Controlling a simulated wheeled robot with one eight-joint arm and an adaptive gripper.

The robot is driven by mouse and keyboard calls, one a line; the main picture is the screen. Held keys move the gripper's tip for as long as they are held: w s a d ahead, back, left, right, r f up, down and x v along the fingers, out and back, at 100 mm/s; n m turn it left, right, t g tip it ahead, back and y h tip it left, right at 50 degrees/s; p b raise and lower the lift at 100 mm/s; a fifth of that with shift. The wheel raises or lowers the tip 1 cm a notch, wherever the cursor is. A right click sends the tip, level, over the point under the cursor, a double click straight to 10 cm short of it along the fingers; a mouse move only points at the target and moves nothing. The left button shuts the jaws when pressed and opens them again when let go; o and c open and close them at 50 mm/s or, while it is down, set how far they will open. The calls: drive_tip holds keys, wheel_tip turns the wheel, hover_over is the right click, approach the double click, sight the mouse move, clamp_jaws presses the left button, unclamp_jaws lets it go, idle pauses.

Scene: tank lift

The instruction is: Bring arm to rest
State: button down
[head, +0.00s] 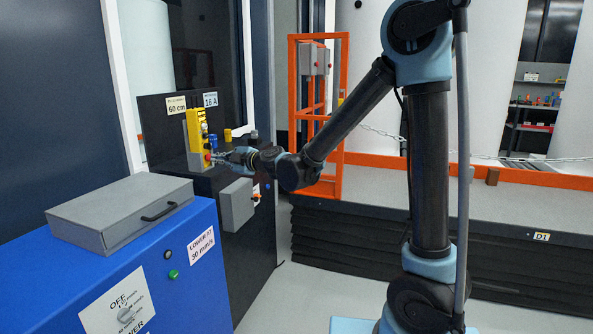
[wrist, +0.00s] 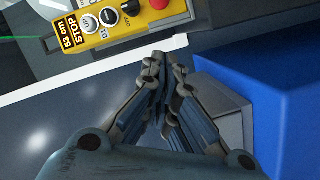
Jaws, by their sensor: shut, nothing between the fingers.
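My arm reaches left across the head view, bent at its joints. My gripper (head: 219,158) is at the black cabinet, close to the yellow control box (head: 194,136) standing on it. In the wrist view my gripper (wrist: 158,58) has its fingertips together with nothing between them. The yellow control box (wrist: 95,22) lies beyond the fingertips in that view, with a red button, a black knob and white buttons. The fingertips appear apart from the box in the wrist view.
A blue cabinet (head: 190,262) with a grey case (head: 120,212) on top stands at the left front. The black cabinet (head: 225,185) carries a grey side box (head: 237,204). An orange frame (head: 338,120) and a chain (head: 385,133) stand behind my arm. Floor is clear around (head: 300,300).

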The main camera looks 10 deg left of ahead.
drive_tip(key=s+d+f+m+h, duration=0.1)
drive_tip(key=d+f+m+h, duration=0.15)
drive_tip(key=d, duration=0.85)
drive_tip(key=d+f+m+h, duration=0.15)
drive_tip(key=d+m, duration=0.25)
drive_tip(key=d, duration=0.6)
drive_tip(key=s+d+f+m+h, duration=0.1)
drive_tip(key=d+m+h, duration=0.25)
drive_tip(key=d, duration=0.75)
drive_tip(key=s+d+f+m+g+h, duration=0.1)
drive_tip(key=s+d+f+m, duration=0.3)
drive_tip(key=d, duration=0.5)
drive_tip(key=s+d+f+m+g+h, duration=0.1)
drive_tip(key=s+d+f+m+h, duration=0.3)
drive_tip(key=s+d, duration=0.5)
drive_tip(key=s+d+f+m+g+h, duration=0.2)
drive_tip(key=s+d+f+m, duration=0.3)
drive_tip(key=d, duration=0.6)
drive_tip(key=shift+s+f+m+h, duration=0.35)
drive_tip(key=shift+s+m, duration=0.4)
drive_tip(key=shift+m, duration=0.45)
